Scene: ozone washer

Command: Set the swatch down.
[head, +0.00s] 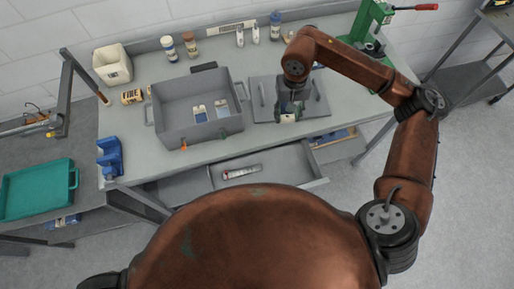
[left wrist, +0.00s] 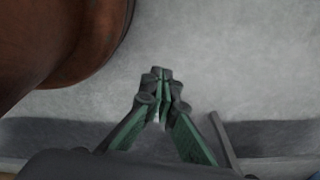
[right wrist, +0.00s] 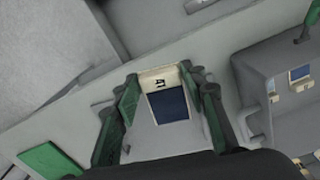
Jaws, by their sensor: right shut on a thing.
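My right gripper (head: 290,108) is shut on a swatch (head: 288,118) near the front edge of the grey board (head: 262,110) on the bench. In the right wrist view the swatch (right wrist: 172,104) sits between the two green-padded fingers (right wrist: 168,100). It has a pale top strip with a dark mark and a dark blue panel. I cannot tell whether it touches the board. Two other swatches, one dark blue (head: 201,114) and one paler (head: 222,109), lie in the grey bin. My left gripper (left wrist: 160,80) has its fingertips together and appears empty over the floor.
The grey bin (head: 160,108) stands left of the board. An open drawer (head: 290,183) below holds a long labelled item (head: 241,172). Bottles (head: 189,44), a white container (head: 113,64) and a green press (head: 367,25) line the back. A teal tray (head: 38,194) lies left.

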